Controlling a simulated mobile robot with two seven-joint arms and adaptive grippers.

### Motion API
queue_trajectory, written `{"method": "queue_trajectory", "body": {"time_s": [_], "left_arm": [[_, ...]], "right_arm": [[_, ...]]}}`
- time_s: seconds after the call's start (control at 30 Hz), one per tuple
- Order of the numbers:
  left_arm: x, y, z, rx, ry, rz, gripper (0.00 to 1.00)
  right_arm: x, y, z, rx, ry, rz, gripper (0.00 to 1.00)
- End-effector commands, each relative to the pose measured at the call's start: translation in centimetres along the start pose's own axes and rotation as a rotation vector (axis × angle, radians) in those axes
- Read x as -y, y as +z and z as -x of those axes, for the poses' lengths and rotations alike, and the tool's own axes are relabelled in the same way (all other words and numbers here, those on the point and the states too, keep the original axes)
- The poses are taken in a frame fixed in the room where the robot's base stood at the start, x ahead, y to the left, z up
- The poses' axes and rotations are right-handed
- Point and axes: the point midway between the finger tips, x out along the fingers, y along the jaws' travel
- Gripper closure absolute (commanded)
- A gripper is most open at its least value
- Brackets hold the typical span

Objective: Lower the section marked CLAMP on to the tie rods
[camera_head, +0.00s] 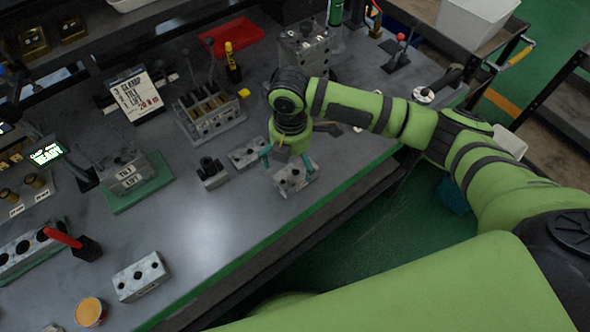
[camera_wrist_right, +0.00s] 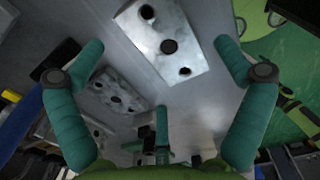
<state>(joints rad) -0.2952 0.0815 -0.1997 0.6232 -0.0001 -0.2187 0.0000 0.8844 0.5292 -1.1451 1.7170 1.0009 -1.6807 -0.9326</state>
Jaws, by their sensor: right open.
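My right gripper (camera_head: 285,160) is open above a grey metal block with holes (camera_head: 295,178) near the table's front edge. In the right wrist view the open fingers (camera_wrist_right: 159,52) stand apart on either side of this block (camera_wrist_right: 187,62), with nothing held. No mark on it is legible. A stack marked TILT over LIFT (camera_head: 126,172) stands on a green base (camera_head: 140,197); thin upright lines above it may be the tie rods. Another holed block (camera_head: 247,153) lies left of the gripper; it also shows in the wrist view (camera_wrist_right: 112,97). My left gripper is not in view.
A card (camera_head: 138,97) lists CLAMP, TILT, LIFT and a torque. A holed block (camera_head: 140,276) and an orange-topped pot (camera_head: 90,311) are at front left. A small block with black knobs (camera_head: 211,173) stands left of the gripper. The front middle table is clear.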

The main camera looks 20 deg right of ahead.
Motion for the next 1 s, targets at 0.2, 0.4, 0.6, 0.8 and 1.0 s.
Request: {"method": "queue_trajectory", "body": {"time_s": [0.2,0.4,0.6,0.8,1.0], "left_arm": [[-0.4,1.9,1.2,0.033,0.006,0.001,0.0],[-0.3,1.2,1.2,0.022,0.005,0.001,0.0],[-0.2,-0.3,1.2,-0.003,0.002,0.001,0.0],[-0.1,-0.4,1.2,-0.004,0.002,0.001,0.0],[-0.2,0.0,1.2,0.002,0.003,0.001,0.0]], "right_arm": [[0.3,0.2,-3.2,-0.001,-0.003,-0.002,0.0],[0.2,0.2,-4.7,0.0,0.002,0.0,0.0],[0.2,0.2,-4.7,0.0,0.002,0.0,0.04],[0.2,0.2,-4.7,0.0,0.002,0.0,0.74],[0.2,0.2,-4.6,0.0,0.003,-0.001,0.74]]}}
